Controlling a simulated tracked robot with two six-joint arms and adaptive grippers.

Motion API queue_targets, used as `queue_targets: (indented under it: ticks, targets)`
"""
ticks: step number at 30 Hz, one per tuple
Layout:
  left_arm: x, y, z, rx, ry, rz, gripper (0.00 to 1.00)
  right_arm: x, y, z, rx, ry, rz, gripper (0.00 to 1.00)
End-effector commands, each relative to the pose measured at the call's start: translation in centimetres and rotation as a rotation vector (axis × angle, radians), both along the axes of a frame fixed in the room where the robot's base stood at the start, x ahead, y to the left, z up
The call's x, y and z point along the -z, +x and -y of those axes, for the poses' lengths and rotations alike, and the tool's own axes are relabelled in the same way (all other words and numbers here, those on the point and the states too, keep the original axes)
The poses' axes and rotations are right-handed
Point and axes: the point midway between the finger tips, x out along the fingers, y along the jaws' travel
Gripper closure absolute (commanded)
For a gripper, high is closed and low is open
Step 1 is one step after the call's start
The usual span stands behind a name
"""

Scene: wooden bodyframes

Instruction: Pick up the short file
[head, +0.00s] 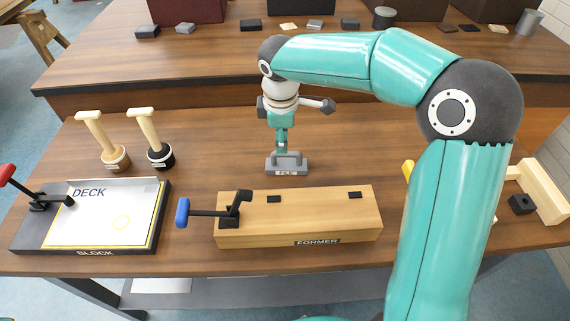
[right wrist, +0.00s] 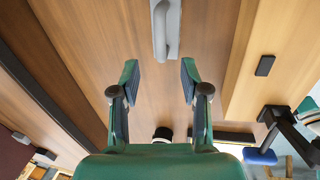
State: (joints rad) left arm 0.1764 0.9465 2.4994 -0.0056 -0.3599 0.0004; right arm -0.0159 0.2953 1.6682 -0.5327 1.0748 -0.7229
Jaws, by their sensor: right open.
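A grey tool with a raised handle, which looks like the short file (head: 287,168), sits on the wooden table behind the former block. Its small front label is hard to read. In the right wrist view its grey handle (right wrist: 167,28) shows at the top, ahead of my fingertips and roughly in line with the gap between them. My right gripper (head: 281,146) points down just above the tool. In the right wrist view its fingers (right wrist: 160,78) are spread apart, with bare table between them. My left gripper does not show.
The wooden FORMER block (head: 310,215) with a blue-handled clamp (head: 183,211) stands in front. The DECK board (head: 100,215) with a red-handled clamp lies left. Two wooden-handled tools (head: 115,157) (head: 160,154) stand behind it. Table between these tools and the grey tool is clear.

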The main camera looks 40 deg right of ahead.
Motion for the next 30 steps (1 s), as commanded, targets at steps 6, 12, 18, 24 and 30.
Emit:
queue_targets:
  ticks: [6,12,18,24,30]
  targets:
    - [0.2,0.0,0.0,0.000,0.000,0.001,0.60,2.7,0.3,0.5,0.004,0.001,0.000,0.54]
    - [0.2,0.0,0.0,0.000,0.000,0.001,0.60,3.8,0.3,1.0,0.005,0.000,-0.001,0.54]
    - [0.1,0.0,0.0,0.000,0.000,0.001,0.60,6.6,0.3,1.9,0.005,0.001,-0.003,0.54]
    - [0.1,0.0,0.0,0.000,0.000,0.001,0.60,8.1,0.6,2.1,0.005,0.000,0.000,0.54]
    - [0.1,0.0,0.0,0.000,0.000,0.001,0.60,8.0,0.6,2.1,0.005,0.000,0.001,0.54]
